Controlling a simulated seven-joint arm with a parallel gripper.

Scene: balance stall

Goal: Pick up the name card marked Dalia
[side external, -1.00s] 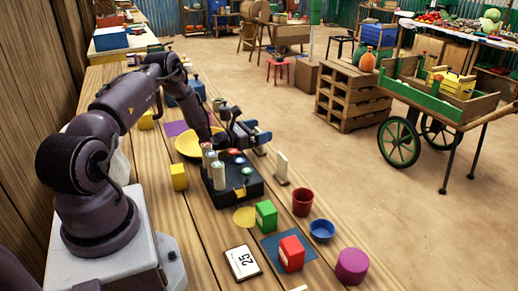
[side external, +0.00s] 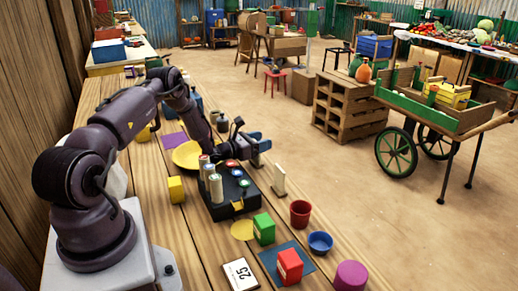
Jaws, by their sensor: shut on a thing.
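My gripper (side external: 262,141) is at the far right edge of the plank table, beyond the black tray. It is shut on a small pale upright piece (side external: 257,160) that looks like a name card, mostly hidden by the fingers. Any name on it cannot be read. Another pale upright card (side external: 279,180) stands on a small base nearer the camera, to the right of the black tray. No name can be read on it from here, so I cannot tell which card is Dalia's.
The black tray (side external: 222,211) holds several cylinders and coloured knobs close to my gripper. A yellow dish (side external: 185,156) lies behind it. A red cup (side external: 300,213), blue bowl (side external: 320,243), green box (side external: 264,229) and red box (side external: 289,266) stand nearer.

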